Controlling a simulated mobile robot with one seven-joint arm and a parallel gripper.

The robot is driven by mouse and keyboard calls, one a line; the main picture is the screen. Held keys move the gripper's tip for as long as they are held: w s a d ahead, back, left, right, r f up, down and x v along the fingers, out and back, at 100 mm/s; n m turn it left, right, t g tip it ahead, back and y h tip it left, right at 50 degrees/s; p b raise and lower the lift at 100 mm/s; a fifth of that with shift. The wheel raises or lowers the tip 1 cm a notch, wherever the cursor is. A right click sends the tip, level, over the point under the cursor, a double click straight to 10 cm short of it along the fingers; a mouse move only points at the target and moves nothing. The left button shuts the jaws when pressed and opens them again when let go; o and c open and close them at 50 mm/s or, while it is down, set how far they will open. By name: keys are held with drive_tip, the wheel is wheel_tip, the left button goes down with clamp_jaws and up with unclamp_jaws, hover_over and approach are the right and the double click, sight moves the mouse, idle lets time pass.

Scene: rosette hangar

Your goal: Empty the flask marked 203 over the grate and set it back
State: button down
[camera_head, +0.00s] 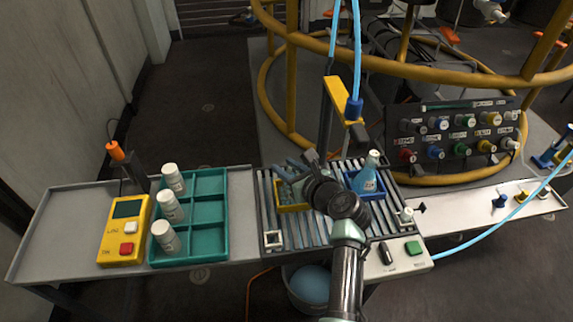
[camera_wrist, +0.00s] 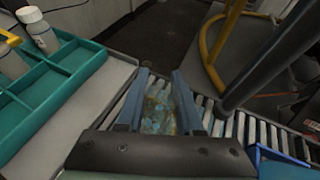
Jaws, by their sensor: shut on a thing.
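My gripper (camera_head: 288,170) is over the slatted grate (camera_head: 325,232), above a yellow-rimmed tray (camera_head: 293,208). In the wrist view its two blue-grey fingers (camera_wrist: 158,100) are shut on a see-through, mottled blue and yellowish thing (camera_wrist: 160,112), which looks like a clear flask. I cannot read a number on it, and its tilt is unclear. A second flask (camera_head: 367,180), pale blue with a narrow top, stands in a blue tray (camera_head: 381,194) on the right of the grate.
A teal divided rack (camera_head: 208,245) with three white bottles (camera_head: 169,207) is left of the grate, beside a yellow meter (camera_head: 123,230). A yellow-topped post (camera_head: 338,97) with blue hoses rises behind the grate. A valve panel (camera_head: 460,135) is at the right. The far-left bench is clear.

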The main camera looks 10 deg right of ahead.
unclamp_jaws()
idle(0.5)
drive_tip(key=shift+r, duration=0.1)
wheel_tip(320, 180, up, 6)
drive_tip(key=p, duration=0.6)
drive_tip(key=shift+p, duration=0.3)
idle(0.5)
